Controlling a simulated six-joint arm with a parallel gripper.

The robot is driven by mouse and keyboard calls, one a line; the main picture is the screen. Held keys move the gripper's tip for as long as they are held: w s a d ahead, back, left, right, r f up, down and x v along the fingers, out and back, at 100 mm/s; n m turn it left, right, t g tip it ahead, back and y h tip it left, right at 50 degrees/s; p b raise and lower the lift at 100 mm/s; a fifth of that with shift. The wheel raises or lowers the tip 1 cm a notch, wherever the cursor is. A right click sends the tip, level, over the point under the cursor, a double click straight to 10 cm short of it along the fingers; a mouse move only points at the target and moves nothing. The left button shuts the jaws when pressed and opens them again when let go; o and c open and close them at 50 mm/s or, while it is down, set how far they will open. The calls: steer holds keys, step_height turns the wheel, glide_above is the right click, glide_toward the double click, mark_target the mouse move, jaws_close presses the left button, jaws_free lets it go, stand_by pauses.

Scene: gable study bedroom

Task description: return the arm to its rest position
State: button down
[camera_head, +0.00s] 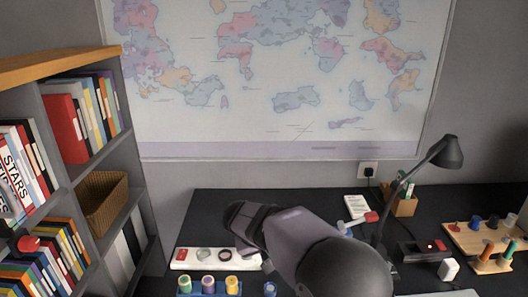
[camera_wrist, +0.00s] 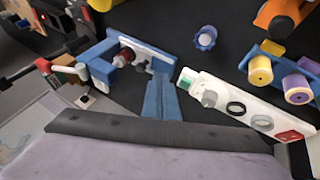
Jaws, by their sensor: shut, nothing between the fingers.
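My gripper (camera_head: 243,216) is at the end of my bent arm, over the front middle of the dark desk (camera_head: 320,207) in the head view. It points to the left, and its fingers are shut with nothing visible between them. It is just above and beside the right end of a white strip tray (camera_head: 182,261). In the wrist view a dark edge and a grey-purple part of my own arm fill the bottom, and the fingertips cannot be made out. The white tray (camera_wrist: 222,103) lies to the right there, with dark rings and a grey piece on it.
A blue rack (camera_head: 184,287) with several spools stands at the front. A blue fixture (camera_wrist: 160,98) shows in the wrist view. The lamp (camera_head: 447,152), pen holder (camera_head: 404,206) and wooden peg board (camera_head: 462,237) are at right. A bookshelf (camera_head: 75,171) stands left. The back-left desk is clear.

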steer(key=s+d+r+g+y+p, duration=0.1)
steer(key=s+d+p, duration=0.2)
steer(key=s, duration=0.6)
steer(key=s+d+r+m+g+y+p, duration=0.1)
steer(key=s+d+g+y+p, duration=0.1)
steer(key=s, duration=0.7)
steer(key=s+d+r+g+y+p, duration=0.1)
steer(key=s+d+p, duration=0.3)
steer(key=s, duration=0.5)
steer(key=shift+s+d+r+g+p, duration=0.4)
steer(key=shift+r+g+p, duration=0.2)
steer(key=shift+p, duration=0.5)
